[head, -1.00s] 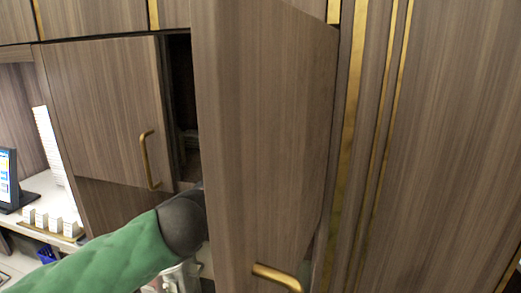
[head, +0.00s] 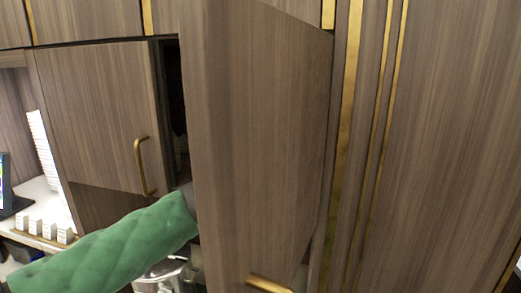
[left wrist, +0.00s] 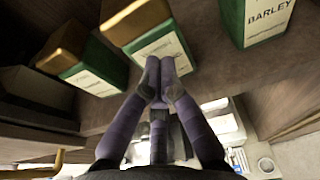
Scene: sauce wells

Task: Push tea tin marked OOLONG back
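In the left wrist view my left gripper (left wrist: 159,75) has its two purple fingers together, with nothing seen between them. The fingertips are in front of the label of a green tin with a brown-gold top (left wrist: 160,50); I cannot tell whether they touch it. That label is too unclear to read. A similar tin (left wrist: 85,66) stands to its left, its label also unreadable. A tin marked BARLEY (left wrist: 254,22) stands to the right. No OOLONG lettering can be made out. In the head view my left gripper is hidden behind the open cabinet door (head: 262,130). My right gripper is not seen.
The tins stand on a wooden shelf (left wrist: 212,75). Dark boxy objects (left wrist: 35,85) lie at the left of the wrist view. In the head view another cabinet door (head: 95,115) with a brass handle (head: 142,165) is left of the gap. Small white boxes (head: 42,228) stand at far left.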

